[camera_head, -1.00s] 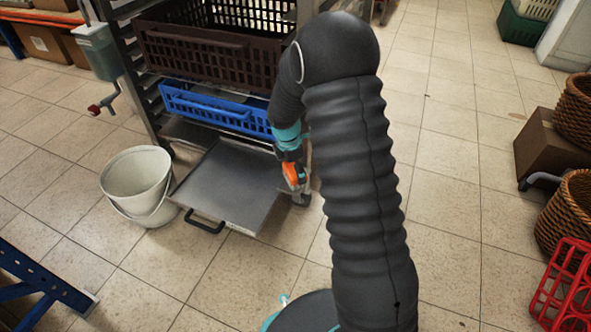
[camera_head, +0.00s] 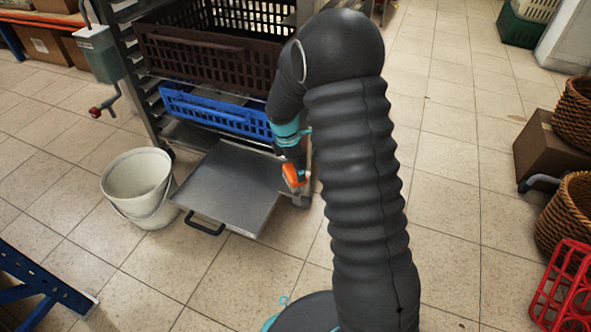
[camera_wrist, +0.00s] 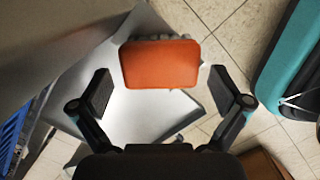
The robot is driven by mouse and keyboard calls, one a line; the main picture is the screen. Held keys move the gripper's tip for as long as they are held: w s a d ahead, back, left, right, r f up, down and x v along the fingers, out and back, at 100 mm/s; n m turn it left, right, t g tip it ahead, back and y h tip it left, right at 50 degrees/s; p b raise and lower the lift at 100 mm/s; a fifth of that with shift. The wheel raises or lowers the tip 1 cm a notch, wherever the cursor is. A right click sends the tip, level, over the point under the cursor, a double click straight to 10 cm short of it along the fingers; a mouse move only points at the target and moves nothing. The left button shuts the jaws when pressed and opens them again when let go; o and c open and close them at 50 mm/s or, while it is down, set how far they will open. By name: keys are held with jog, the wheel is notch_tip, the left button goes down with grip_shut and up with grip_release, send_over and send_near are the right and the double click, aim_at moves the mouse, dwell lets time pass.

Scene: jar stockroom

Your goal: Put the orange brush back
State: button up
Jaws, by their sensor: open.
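The orange brush (camera_wrist: 160,63) shows in the wrist view as a rounded orange block with a grey, bristle-like edge along its far side. It lies between the two fingers of my gripper (camera_wrist: 162,92), with a gap on each side. My gripper is open and not closed on it. In the head view, orange (camera_head: 294,173) shows at the end of my arm, beside the right edge of the pulled-out grey tray (camera_head: 228,190). My arm hides much of that spot, and I cannot tell what the brush rests on.
A rack holds a brown crate (camera_head: 205,58) and a blue crate (camera_head: 215,112) above the tray. A white bucket (camera_head: 135,190) stands left of the tray. Wicker baskets (camera_head: 568,205), a cardboard box (camera_head: 540,152) and a red rack (camera_head: 565,295) stand at right. Floor between is clear.

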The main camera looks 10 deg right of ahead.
aim_at(291, 172)
jog(key=s+r+m+t+p, duration=0.1)
jog(key=s+r+m, duration=0.15)
jog(key=r, duration=0.65)
jog(key=s+r+m, duration=0.2)
jog(key=s+r, duration=0.2)
jog(key=r, duration=0.6)
jog(key=s+r+m+t+y, duration=0.1)
jog(key=s+r+m+t, duration=0.1)
jog(key=s+r+m, duration=0.2)
jog(key=s+r+m+t, duration=0.2)
jog(key=s+r+m, duration=0.3)
jog(key=s+m, duration=0.6)
jog(key=s, duration=0.9)
jog(key=shift+d+y, duration=0.15)
jog(key=shift+y, duration=0.25)
